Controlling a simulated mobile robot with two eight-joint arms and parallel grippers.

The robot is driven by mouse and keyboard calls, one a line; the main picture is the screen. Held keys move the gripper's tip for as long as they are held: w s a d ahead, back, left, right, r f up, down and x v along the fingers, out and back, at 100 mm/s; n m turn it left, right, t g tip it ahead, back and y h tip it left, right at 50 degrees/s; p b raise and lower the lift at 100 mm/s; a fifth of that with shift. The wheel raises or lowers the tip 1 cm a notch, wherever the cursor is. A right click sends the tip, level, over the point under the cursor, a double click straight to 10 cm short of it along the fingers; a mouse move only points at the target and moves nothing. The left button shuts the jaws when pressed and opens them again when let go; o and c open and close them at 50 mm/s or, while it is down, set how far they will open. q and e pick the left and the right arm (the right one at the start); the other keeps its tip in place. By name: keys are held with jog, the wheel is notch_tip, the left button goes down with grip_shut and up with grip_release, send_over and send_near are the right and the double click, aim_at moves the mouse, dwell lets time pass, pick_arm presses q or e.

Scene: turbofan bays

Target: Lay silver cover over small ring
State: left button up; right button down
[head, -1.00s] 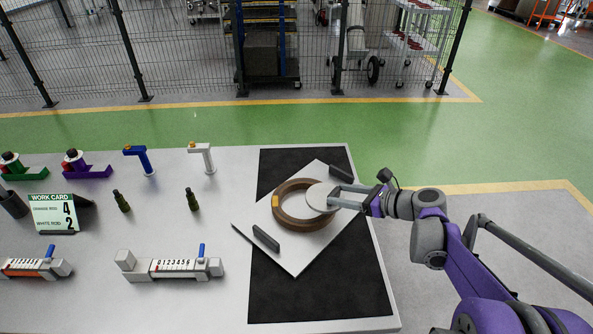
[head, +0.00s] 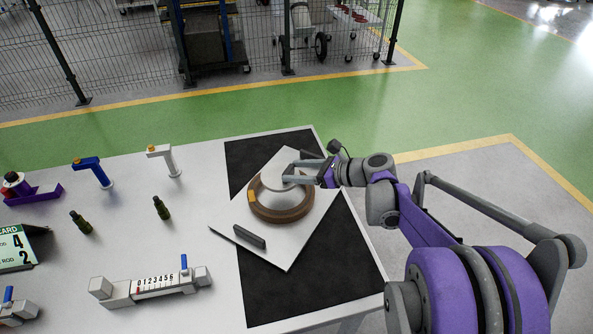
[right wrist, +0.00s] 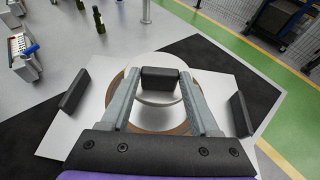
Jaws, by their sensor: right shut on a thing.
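The silver cover (head: 270,176) is a pale, rounded disc. It is over the ring's opening in the head view, and I cannot tell whether it touches the ring. The thick brown ring (head: 280,212) has a yellow mark and lies on a white tilted-square plate (head: 289,252). My right gripper (head: 290,172) is shut at the cover's top. In the right wrist view a dark block (right wrist: 160,79) sits between its fingertips, above the cover (right wrist: 154,61), with the brown ring (right wrist: 117,96) showing around it. My left gripper is not in view.
Upright dark blocks (head: 249,237) stand on opposite sides of the plate. The plate lies on a black mat (head: 317,290) at the table's right end. A digit gauge (head: 160,285), green bottles (head: 161,208) and white and blue posts (head: 162,158) stand to the left.

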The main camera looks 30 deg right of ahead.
jog(key=shift+f+b, duration=2.6)
jog(key=shift+f, duration=1)
jog(key=shift+f, duration=0.35)
jog(key=shift+c, duration=0.2)
grip_release()
jog(key=v, duration=1.1)
jog(key=shift+a, duration=0.15)
